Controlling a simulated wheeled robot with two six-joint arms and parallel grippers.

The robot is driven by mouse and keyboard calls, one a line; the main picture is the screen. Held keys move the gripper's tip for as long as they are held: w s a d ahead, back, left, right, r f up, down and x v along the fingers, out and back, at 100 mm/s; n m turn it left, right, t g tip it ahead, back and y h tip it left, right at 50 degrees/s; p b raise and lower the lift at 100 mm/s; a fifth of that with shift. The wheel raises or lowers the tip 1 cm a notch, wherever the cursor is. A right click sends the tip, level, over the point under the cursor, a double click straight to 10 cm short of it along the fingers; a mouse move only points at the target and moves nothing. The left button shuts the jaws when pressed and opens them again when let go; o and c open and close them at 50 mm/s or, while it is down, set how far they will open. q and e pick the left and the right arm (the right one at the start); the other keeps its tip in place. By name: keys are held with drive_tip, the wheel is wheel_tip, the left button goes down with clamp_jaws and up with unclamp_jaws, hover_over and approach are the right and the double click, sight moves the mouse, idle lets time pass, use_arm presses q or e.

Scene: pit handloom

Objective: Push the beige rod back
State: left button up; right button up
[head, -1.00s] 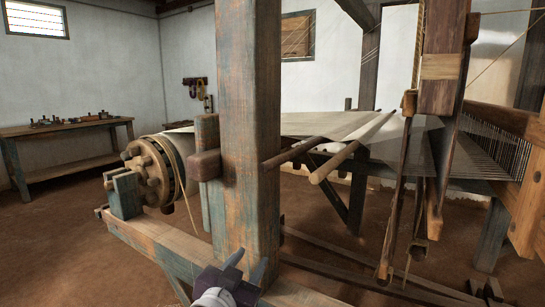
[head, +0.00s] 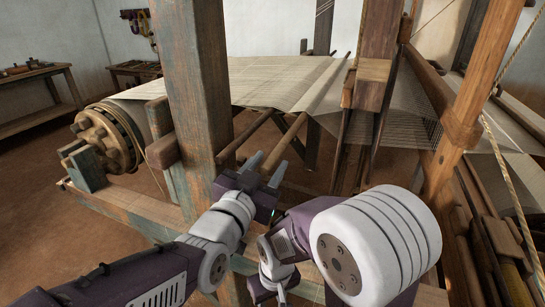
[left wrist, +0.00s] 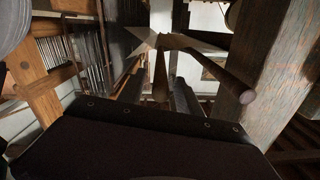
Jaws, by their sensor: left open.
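The beige rod (head: 292,133) juts towards me from under the stretched cloth (head: 275,82). It lies to the right of a darker brown rod (head: 245,138). My left gripper (head: 267,164) is open and empty, its two fingers pointing at the near end of the beige rod. In the left wrist view the beige rod (left wrist: 160,78) shows end-on between the open fingers (left wrist: 158,98), with the dark rod (left wrist: 222,75) beyond them to the right. I cannot tell whether a finger touches the beige rod.
A thick weathered post (head: 200,85) stands just left of my left gripper. The cloth roller with its wooden wheel (head: 108,138) is farther left. Another upright (head: 372,85) stands to the right of the rods. A lower frame beam (head: 130,212) runs beneath.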

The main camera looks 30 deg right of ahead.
use_arm(q)
drive_tip(key=shift+x, duration=1.4)
clamp_jaws()
